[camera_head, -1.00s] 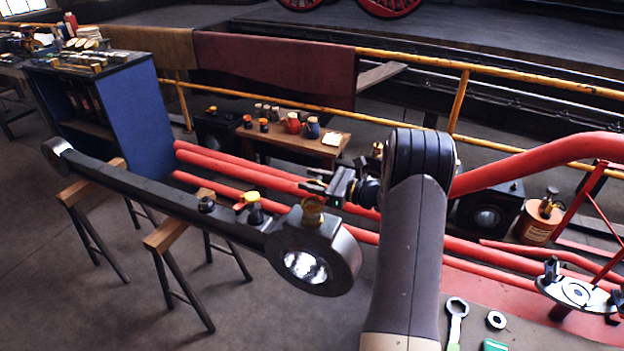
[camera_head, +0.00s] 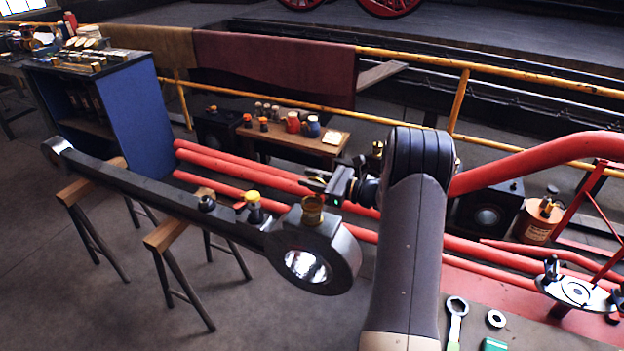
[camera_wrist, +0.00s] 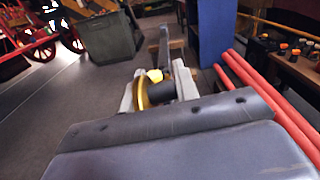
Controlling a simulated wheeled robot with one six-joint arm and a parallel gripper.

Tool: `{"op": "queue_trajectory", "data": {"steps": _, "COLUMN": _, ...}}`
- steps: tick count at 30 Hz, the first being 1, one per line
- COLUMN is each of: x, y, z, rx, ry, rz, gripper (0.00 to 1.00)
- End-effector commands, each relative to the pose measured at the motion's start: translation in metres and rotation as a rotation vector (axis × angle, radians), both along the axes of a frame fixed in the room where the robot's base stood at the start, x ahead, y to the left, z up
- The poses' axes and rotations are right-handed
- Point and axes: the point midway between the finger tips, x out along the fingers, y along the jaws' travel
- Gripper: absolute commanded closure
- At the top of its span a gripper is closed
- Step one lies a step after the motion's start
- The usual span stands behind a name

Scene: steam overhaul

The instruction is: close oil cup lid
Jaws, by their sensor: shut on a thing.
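The brass oil cup (camera_head: 312,213) stands upright on top of the round end of the dark rod (camera_head: 190,204). My gripper (camera_head: 314,181) is just above and behind the cup's rim in the head view, its fingers pointing left. In the wrist view my gripper (camera_wrist: 157,92) has a finger on each side of a thin brass disc (camera_wrist: 142,92), seen nearly edge-on, that looks like the oil cup lid. My gripper is shut on it. A dark shape beside the disc and my wrist hide the cup below. The lid's hinge is too small to make out.
A black fitting with a yellow cap (camera_head: 254,206) stands on the rod left of the cup. Trestles (camera_head: 165,236) support the rod. Red pipes (camera_head: 240,170) run behind it. A wooden bench (camera_head: 300,140) with jars stands farther back.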

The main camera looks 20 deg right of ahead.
Motion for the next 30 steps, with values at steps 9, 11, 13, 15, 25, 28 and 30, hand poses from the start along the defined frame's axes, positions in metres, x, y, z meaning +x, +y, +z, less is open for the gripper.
{"op": "queue_trajectory", "data": {"steps": 9, "x": -0.0006, "y": 0.0005, "z": -0.0003, "rx": -0.007, "ry": -0.007, "rz": 0.001, "gripper": 0.94}}
{"op": "queue_trajectory", "data": {"steps": 11, "x": -0.0007, "y": 0.0005, "z": -0.0003, "rx": -0.010, "ry": -0.010, "rz": 0.001, "gripper": 0.94}}
{"op": "queue_trajectory", "data": {"steps": 13, "x": -0.0009, "y": 0.0007, "z": -0.0004, "rx": -0.015, "ry": -0.014, "rz": 0.001, "gripper": 0.94}}
{"op": "queue_trajectory", "data": {"steps": 15, "x": -0.0013, "y": 0.0011, "z": -0.0007, "rx": -0.021, "ry": -0.020, "rz": 0.001, "gripper": 0.94}}
{"op": "queue_trajectory", "data": {"steps": 25, "x": -0.0040, "y": 0.0038, "z": -0.0019, "rx": -0.083, "ry": -0.082, "rz": 0.001, "gripper": 0.94}}
{"op": "queue_trajectory", "data": {"steps": 28, "x": -0.0051, "y": 0.0051, "z": -0.0026, "rx": -0.109, "ry": -0.108, "rz": 0.002, "gripper": 0.94}}
{"op": "queue_trajectory", "data": {"steps": 30, "x": -0.0061, "y": 0.0060, "z": -0.0026, "rx": -0.128, "ry": -0.128, "rz": 0.002, "gripper": 0.94}}
